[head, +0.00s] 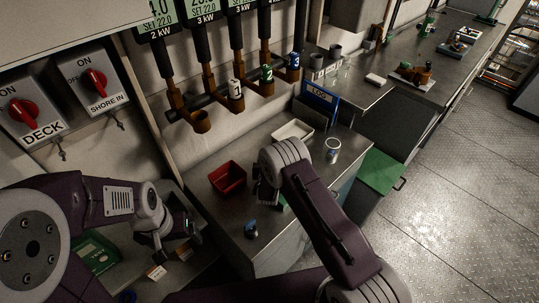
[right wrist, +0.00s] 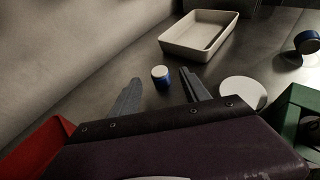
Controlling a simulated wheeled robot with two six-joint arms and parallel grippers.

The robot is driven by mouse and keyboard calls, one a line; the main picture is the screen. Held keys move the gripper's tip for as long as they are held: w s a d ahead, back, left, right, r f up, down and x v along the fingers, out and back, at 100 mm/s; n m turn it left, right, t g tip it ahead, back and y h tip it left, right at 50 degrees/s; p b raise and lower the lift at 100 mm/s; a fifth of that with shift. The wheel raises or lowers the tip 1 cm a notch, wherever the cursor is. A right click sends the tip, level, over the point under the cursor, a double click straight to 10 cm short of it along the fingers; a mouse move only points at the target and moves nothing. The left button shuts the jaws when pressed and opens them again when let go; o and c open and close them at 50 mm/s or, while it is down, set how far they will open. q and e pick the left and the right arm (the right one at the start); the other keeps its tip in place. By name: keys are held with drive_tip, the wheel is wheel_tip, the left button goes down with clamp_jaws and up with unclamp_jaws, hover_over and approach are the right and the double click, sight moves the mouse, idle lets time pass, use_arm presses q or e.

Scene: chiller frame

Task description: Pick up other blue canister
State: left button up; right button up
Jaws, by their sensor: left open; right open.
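A small blue canister with a white lid (right wrist: 160,78) stands upright on the steel counter in the right wrist view. My right gripper (right wrist: 161,84) is open, and the canister shows in the gap between its fingertips; I cannot tell how far beyond them it is. In the head view my right wrist covers that part of the counter, so I cannot make out this canister there. Another small blue object (head: 251,229) is on the near part of the counter. My left gripper (head: 174,240) is open and empty, low at the left.
A red bin (head: 228,178) stands left of my right wrist. In the right wrist view a white disc (right wrist: 243,92) and a green box (right wrist: 297,112) are right of the fingers.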

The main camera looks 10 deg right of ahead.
drive_tip(key=x, duration=0.5)
drive_tip(key=shift+r, duration=0.1)
clamp_jaws()
drive_tip(key=shift+r, duration=0.15)
drive_tip(key=r, duration=0.4)
drive_tip(key=shift+d+r, duration=0.15)
drive_tip(key=shift+d, duration=0.25)
drive_tip(key=d+r+b, duration=0.1)
drive_tip(key=d, duration=0.2)
drive_tip(key=w+d+r+b, duration=0.1)
drive_tip(key=d+r+b, duration=0.1)
drive_tip(key=d, duration=0.1)
drive_tip(key=d+r+b, duration=0.1)
drive_tip(key=d+b, duration=0.1)
drive_tip(key=d, duration=0.1)
drive_tip(key=shift+w+d+r, duration=0.15)
drive_tip(key=shift+d+r, duration=0.05)
drive_tip(key=shift+d, duration=0.05)
drive_tip(key=shift+d+r+b, duration=0.35)
drive_tip(key=shift+r+b, duration=0.2)
drive_tip(key=shift+b, duration=0.1)
drive_tip(key=shift+d+r+b, duration=0.35)
drive_tip(key=shift+r+b, duration=0.2)
drive_tip(key=shift+b, duration=0.1)
